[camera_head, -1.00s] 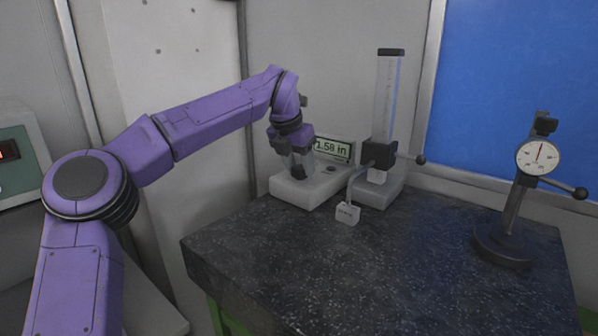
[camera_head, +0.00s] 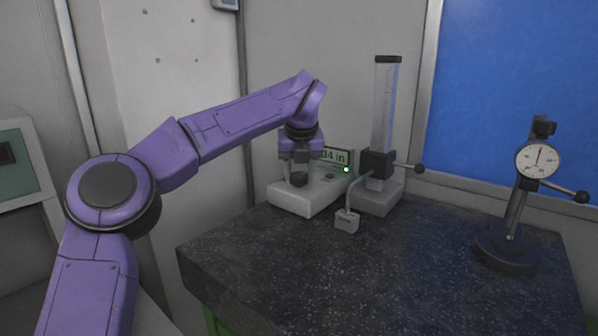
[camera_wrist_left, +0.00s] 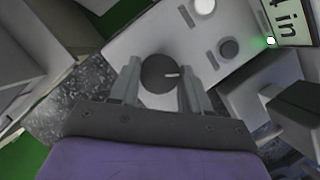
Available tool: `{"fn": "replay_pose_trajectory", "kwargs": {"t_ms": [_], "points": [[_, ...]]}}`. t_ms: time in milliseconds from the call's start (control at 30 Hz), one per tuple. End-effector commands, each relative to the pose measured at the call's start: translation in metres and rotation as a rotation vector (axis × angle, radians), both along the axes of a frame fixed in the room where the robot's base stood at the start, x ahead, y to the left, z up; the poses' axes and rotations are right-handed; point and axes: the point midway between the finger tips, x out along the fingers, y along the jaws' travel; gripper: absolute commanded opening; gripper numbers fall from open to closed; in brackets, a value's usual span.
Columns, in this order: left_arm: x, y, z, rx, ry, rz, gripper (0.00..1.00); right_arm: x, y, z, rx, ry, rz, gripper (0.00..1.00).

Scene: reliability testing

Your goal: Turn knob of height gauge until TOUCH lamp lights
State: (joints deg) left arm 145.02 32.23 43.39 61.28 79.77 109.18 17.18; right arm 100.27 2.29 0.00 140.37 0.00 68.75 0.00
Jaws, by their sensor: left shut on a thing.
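The height gauge has a white base (camera_head: 300,200), a clear column (camera_head: 384,105) and a black carriage (camera_head: 377,163) with a bent probe arm. The probe's lower end meets the top of a small pale block (camera_head: 347,222) on the table. A green TOUCH lamp (camera_head: 346,169) is lit beside the display (camera_head: 338,156), which is partly hidden by my gripper and ends in "34 in". My left gripper (camera_head: 298,176) points down over the base, shut on the round dark knob (camera_wrist_left: 158,73), with one finger on each side. The lamp (camera_wrist_left: 270,40) glows green in the wrist view too. My right gripper is not seen.
A dial indicator stand (camera_head: 506,250) stands at the right of the dark speckled table (camera_head: 390,285). A black side handle (camera_head: 418,168) sticks out right of the carriage. The front and middle of the table are clear. A wall is close behind.

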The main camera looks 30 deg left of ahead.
Motion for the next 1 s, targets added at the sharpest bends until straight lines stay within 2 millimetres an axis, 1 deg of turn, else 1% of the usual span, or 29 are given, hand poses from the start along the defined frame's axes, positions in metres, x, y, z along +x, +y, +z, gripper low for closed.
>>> {"fn": "replay_pose_trajectory", "kwargs": {"t_ms": [500, 533, 567, 600, 867, 967, 1000], "points": [[0.000, 0.000, 0.001, 0.001, -0.003, 0.020, 0.16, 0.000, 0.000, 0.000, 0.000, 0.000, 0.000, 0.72], [0.000, 0.000, 0.001, 0.002, -0.003, 0.019, 0.50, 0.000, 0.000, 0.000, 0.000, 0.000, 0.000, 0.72], [0.000, 0.000, 0.001, 0.002, -0.003, 0.019, 0.60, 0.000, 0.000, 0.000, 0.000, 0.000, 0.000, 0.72], [0.000, 0.000, 0.001, 0.002, -0.003, 0.019, 0.73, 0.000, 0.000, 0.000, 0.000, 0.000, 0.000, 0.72], [0.000, 0.000, 0.001, 0.001, 0.000, 0.020, 0.73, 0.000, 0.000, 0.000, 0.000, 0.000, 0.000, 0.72], [-0.002, -0.002, 0.007, 0.001, -0.001, 0.021, 0.73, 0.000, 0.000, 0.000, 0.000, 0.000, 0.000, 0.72], [-0.003, -0.003, 0.012, 0.001, -0.003, 0.021, 0.73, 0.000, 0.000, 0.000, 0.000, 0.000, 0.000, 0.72]]}}
